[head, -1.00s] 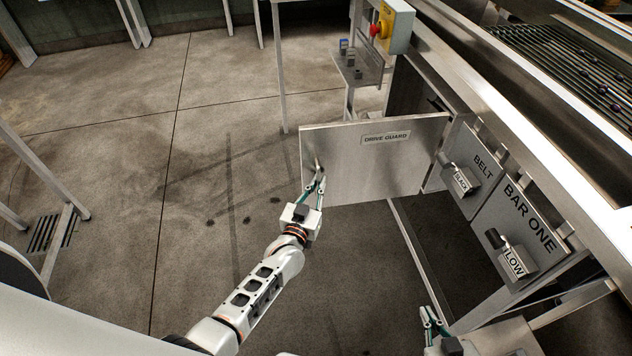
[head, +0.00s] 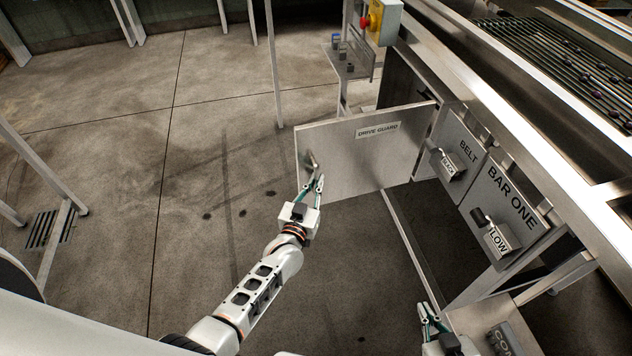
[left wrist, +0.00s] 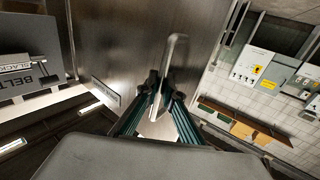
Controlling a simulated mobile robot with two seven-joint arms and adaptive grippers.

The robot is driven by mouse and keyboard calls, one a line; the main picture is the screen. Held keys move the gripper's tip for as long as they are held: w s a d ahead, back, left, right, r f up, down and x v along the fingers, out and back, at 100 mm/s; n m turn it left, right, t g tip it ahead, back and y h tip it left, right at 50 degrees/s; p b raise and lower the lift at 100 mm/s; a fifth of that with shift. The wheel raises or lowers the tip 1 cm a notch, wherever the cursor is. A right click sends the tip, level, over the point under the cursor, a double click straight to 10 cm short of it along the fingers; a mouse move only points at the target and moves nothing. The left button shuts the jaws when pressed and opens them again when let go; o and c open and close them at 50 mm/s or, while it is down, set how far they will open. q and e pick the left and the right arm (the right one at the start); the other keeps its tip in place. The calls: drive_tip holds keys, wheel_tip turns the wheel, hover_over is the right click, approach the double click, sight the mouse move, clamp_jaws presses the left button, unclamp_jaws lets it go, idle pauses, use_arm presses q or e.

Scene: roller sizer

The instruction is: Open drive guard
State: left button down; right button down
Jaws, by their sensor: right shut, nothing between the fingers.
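The drive guard (head: 350,160) is a flat grey metal panel with a "DRIVE GUARD" label, standing swung out from the machine's side. Its bar handle (head: 311,162) is near the free left edge. My left gripper (head: 314,184) is at the handle's lower end with its fingers apart. In the left wrist view the handle (left wrist: 178,52) runs down between the spread fingertips (left wrist: 164,90); whether either finger touches it is unclear. My right gripper (head: 430,312) is shut and empty at the bottom, beside the machine's front.
The "BELT" panel (head: 462,150) and "BAR ONE" panel (head: 508,205) with handles line the machine at right. A control box with a red button (head: 380,18) and a small shelf (head: 350,62) stand behind the guard.

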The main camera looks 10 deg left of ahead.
use_arm(q)
drive_tip(key=c, duration=2.5)
unclamp_jaws()
drive_tip(key=shift+a, duration=0.1)
drive_tip(key=shift+s, duration=0.15)
drive_tip(key=s, duration=0.4)
drive_tip(key=s+a, duration=0.1)
drive_tip(key=s, duration=0.6)
drive_tip(key=shift+s+a, duration=0.25)
drive_tip(key=shift+s, duration=0.1)
drive_tip(key=s+a+f+m+g, duration=0.1)
drive_tip(key=s+a+f+g, duration=0.1)
drive_tip(key=s, duration=0.4)
drive_tip(key=s+a+f+m+g, duration=0.1)
drive_tip(key=s+a+f+g, duration=0.1)
drive_tip(key=s, duration=0.4)
drive_tip(key=s+a+f+m+g, duration=0.1)
drive_tip(key=s+a+f+g, duration=0.1)
drive_tip(key=s, duration=0.4)
drive_tip(key=shift+g+h, duration=0.3)
drive_tip(key=shift+g, duration=0.2)
